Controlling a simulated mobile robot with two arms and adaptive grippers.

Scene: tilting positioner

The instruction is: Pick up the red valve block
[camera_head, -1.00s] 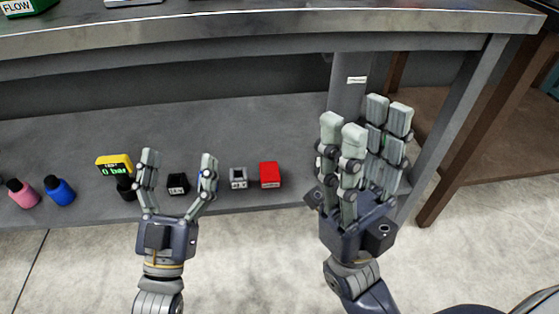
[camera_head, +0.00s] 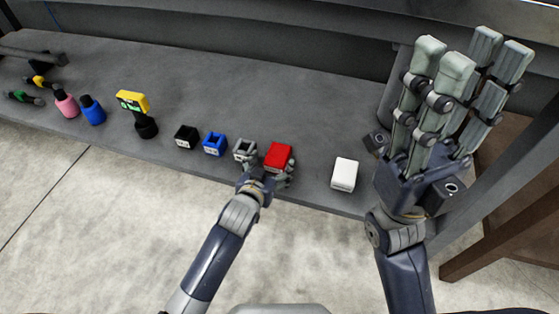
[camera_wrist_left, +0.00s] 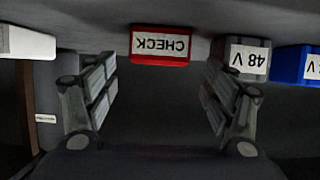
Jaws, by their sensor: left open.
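The red valve block (camera_head: 279,156) sits on the grey lower shelf near its front edge, between a grey block and a white block. In the left wrist view the red block (camera_wrist_left: 160,45) shows an upside-down "CHECK" label. In the left wrist view my left gripper (camera_wrist_left: 158,78) is open, with the red block ahead between the two finger sides. My right gripper (camera_head: 472,62) is raised at the right, open and empty.
The grey block (camera_head: 245,148), labelled "48 V", stands close left of the red one. Blue (camera_head: 214,143) and black (camera_head: 186,137) blocks are further left. The white block (camera_head: 344,174) is to the right. The shelf behind is clear.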

